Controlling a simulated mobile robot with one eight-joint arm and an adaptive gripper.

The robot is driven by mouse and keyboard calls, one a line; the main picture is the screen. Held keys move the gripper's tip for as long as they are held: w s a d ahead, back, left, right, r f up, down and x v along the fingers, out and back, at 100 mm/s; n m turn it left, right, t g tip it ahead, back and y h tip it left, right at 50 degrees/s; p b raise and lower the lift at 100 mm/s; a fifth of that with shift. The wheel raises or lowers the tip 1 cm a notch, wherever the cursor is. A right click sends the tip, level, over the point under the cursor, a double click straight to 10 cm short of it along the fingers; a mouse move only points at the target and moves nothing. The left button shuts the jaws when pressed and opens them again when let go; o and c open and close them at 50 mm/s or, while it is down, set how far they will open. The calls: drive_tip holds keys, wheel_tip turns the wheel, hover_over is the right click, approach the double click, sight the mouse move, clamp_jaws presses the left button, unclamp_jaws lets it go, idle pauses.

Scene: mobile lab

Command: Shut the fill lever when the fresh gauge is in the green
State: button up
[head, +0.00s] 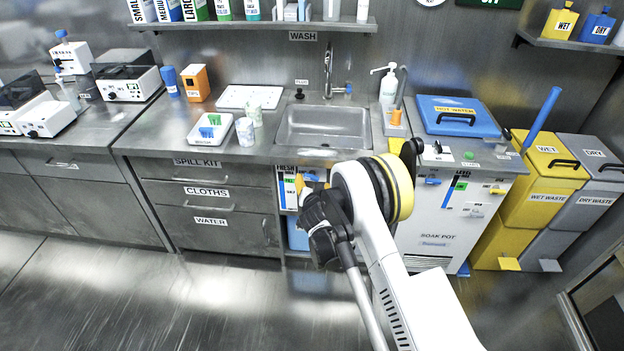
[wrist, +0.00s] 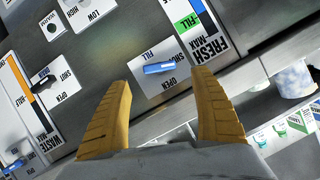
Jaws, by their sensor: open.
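The blue fill lever (wrist: 160,67) sits on a white plate marked FILL, OPEN and SHUT in the wrist view. It lies nearly level across the picture; I cannot tell its setting for sure. The fresh gauge (wrist: 196,24) is beside it at the upper right, with a green band and a blue column. The blue seems to end near the band, but the top of the picture cuts off the gauge. My gripper (wrist: 162,79) is open, its yellow fingers on either side of the lever, apart from it. In the head view my arm partly hides this panel (head: 290,190).
A waste gauge (wrist: 22,90) with an orange column and a black lever (wrist: 42,76) are at left in the wrist view. The sink (head: 322,125) is above the panel. The soak pot (head: 432,240) and yellow wet waste bin (head: 545,195) stand right. Floor at left is clear.

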sight(312, 177)
drive_tip(key=b+x, duration=0.2)
drive_tip(key=x, duration=0.4)
drive_tip(key=shift+w+f, duration=0.1)
drive_tip(key=shift+w, duration=0.2)
